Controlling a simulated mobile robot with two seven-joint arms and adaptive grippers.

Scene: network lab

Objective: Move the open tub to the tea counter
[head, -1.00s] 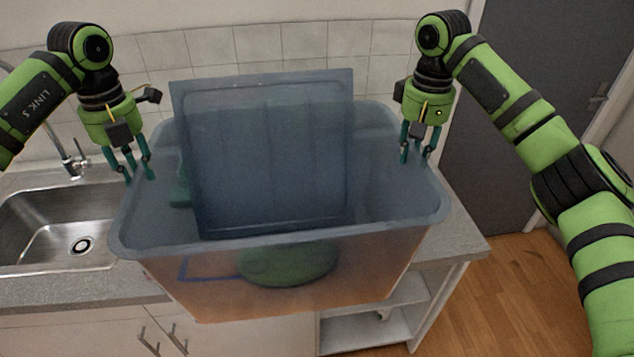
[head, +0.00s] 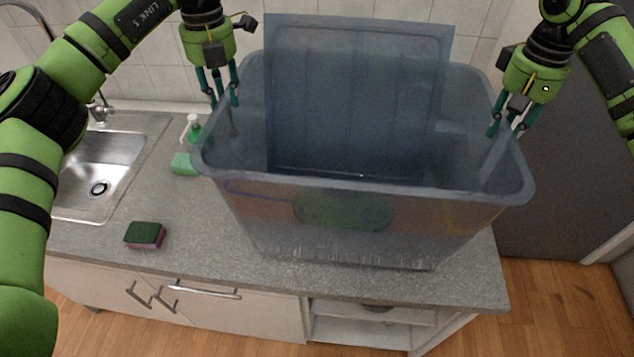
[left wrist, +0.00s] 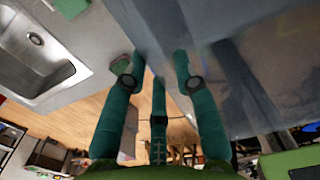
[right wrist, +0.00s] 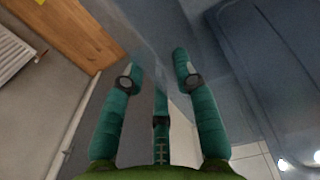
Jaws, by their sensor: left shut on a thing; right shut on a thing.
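The open tub (head: 370,205) is a large, translucent blue-grey box in the head view. It is upright over the grey counter (head: 215,255), right of the sink; I cannot tell whether its base touches the surface. A ribbed blue-grey panel (head: 355,95) stands upright in it, and a blurred green shape shows through its front wall. My left gripper (head: 228,105) is shut on the tub's left rim, also seen in the left wrist view (left wrist: 158,70). My right gripper (head: 507,130) is shut on the right rim, also seen in the right wrist view (right wrist: 158,68).
A steel sink (head: 95,178) with a tap (head: 97,110) is at the left. A green-and-pink sponge (head: 145,235) lies left of the tub. A green pump bottle (head: 191,130) stands close to the tub's left side. A tiled wall is behind, and a dark door (head: 560,200) is at the right.

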